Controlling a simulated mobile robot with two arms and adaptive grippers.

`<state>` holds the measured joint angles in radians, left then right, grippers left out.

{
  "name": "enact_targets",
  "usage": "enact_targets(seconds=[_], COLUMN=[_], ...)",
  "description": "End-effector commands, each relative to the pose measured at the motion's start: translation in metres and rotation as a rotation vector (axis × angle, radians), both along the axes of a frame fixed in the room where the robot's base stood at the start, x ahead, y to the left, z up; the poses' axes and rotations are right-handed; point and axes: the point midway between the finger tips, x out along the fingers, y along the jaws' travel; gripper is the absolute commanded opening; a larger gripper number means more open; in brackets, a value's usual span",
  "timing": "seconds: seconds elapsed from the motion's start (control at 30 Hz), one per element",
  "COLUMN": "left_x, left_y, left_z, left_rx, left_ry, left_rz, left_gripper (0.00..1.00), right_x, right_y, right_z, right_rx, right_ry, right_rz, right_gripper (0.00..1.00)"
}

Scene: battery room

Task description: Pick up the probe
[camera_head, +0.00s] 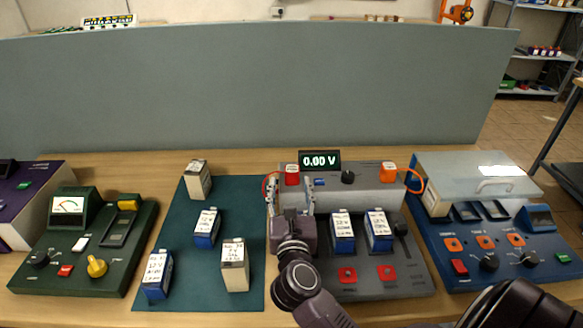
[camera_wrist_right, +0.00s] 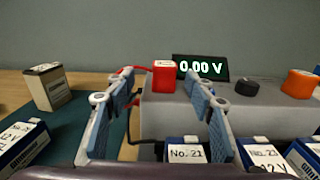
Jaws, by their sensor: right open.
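A red block-shaped probe handle or plug (camera_head: 292,174) sits at the left end of the grey tester's top, with a red wire looping on its left. It also shows in the right wrist view (camera_wrist_right: 163,77), between and beyond the fingers. An orange block (camera_head: 388,172) with an orange wire sits at the tester's right end. I cannot tell which of the two is the probe. My right gripper (camera_head: 290,190) is open and empty, in front of the tester's left end; its fingers (camera_wrist_right: 158,80) are apart. My left gripper is not in view.
The grey tester (camera_head: 335,188) has a 0.00 V display (camera_head: 319,160) and a black knob. Blue batteries (camera_head: 343,232) stand in it, right of my gripper. More batteries stand on the green mat (camera_head: 185,265). A green meter and a blue charger flank these; a grey partition rises behind.

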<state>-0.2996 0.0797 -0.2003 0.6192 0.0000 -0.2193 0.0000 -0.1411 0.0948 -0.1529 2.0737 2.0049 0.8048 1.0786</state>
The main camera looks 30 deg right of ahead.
Motion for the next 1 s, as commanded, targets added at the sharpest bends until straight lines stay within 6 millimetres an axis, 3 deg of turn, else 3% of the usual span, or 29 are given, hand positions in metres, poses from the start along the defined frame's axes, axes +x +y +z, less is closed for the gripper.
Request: enact_targets(seconds=[0.43, 0.77, 1.0], left_x=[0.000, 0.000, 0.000], left_y=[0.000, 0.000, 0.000], left_z=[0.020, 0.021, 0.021], left_rx=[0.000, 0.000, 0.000], left_ry=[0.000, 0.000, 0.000], left_rz=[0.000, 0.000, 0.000], left_gripper=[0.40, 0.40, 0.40], right_x=[0.047, 0.054, 0.054], right_y=[-0.037, -0.041, -0.041], right_z=[0.006, 0.004, 0.004], right_rx=[-0.005, -0.001, -0.001], right_ry=[0.000, 0.000, 0.000], right_rz=[0.000, 0.000, 0.000], right_gripper=[0.49, 0.49, 0.24])
